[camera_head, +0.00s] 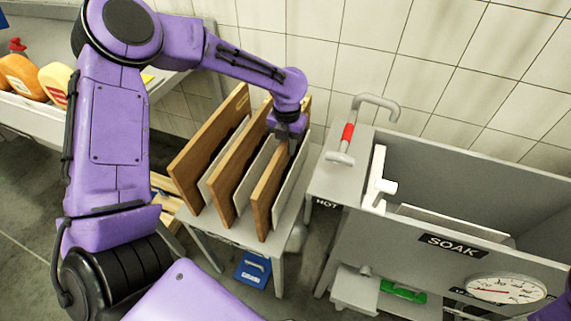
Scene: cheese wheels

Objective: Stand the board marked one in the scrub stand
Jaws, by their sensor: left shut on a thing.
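Three brown wooden boards stand upright and leaning in a grey stand (222,232), with pale panels between and beside them: a left board (192,165), a middle board (226,178) and a right board (264,195). No number on any board can be read from here, so I cannot tell which is marked one. My left gripper (291,143) is down at the top of the right board and appears shut on it; its fingertips are partly hidden. The board's lower end is in the stand. My right gripper is out of view.
A grey sink marked SOAK (452,246) stands at the right, with a red-banded tap (348,132) and a dial (506,289). A blue box (253,269) lies under the stand. Tiled wall is behind.

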